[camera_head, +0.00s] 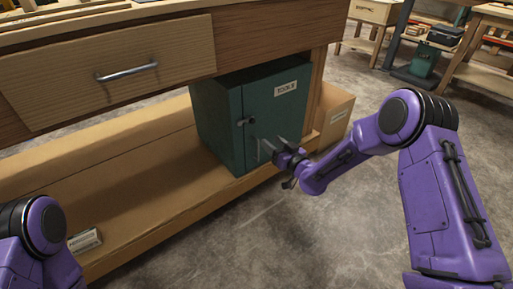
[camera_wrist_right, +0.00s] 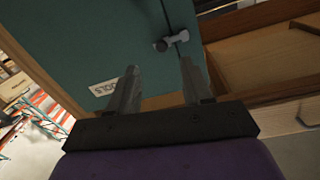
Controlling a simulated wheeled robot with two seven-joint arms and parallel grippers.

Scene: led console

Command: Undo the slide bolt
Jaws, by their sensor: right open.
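A dark green cabinet (camera_head: 275,105) with a small white label stands on the lower shelf of the workbench. The slide bolt (camera_head: 246,121) is a small dark fitting at the door's left edge. In the right wrist view the bolt (camera_wrist_right: 171,43) shows as a grey knob and bar across the door seam. My right gripper (camera_head: 271,145) is open in front of the door, below and right of the bolt. In the right wrist view its two fingers (camera_wrist_right: 158,72) stand apart, empty, with the bolt beyond them. My left gripper is not in view; only my left arm shows.
The workbench drawer (camera_head: 110,75) with a metal handle overhangs the shelf, left of the cabinet. A cardboard box (camera_head: 334,112) sits right of the cabinet. A small labelled box (camera_head: 84,241) lies on the shelf at lower left. The floor in front is clear.

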